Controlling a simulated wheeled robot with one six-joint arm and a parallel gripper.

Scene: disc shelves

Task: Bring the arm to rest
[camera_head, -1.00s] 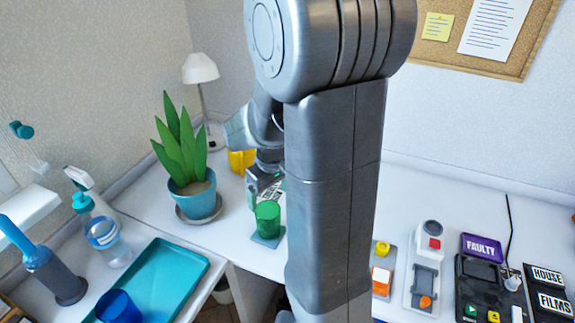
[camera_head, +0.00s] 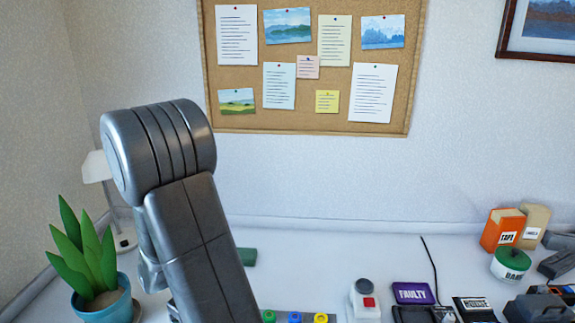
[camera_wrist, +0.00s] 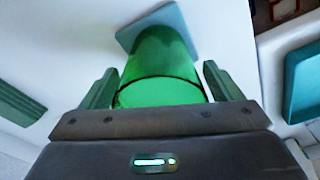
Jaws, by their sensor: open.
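My gripper (camera_wrist: 160,84) is open, with one green finger on each side of a green cup (camera_wrist: 160,62) in the wrist view. The cup stands on a blue-grey coaster (camera_wrist: 128,37) on the white table. I cannot tell whether either finger touches the cup. In the head view my arm rises at the left of the picture, and my gripper, the cup and the coaster are not visible there.
A potted plant (camera_head: 88,265) stands left of my arm, with a white lamp (camera_head: 97,167) behind it. A "FAULTY" tray (camera_head: 413,293), a device with a red button (camera_head: 365,299) and boxes (camera_head: 503,230) are at the right. A teal tray (camera_wrist: 303,80) is right of the cup.

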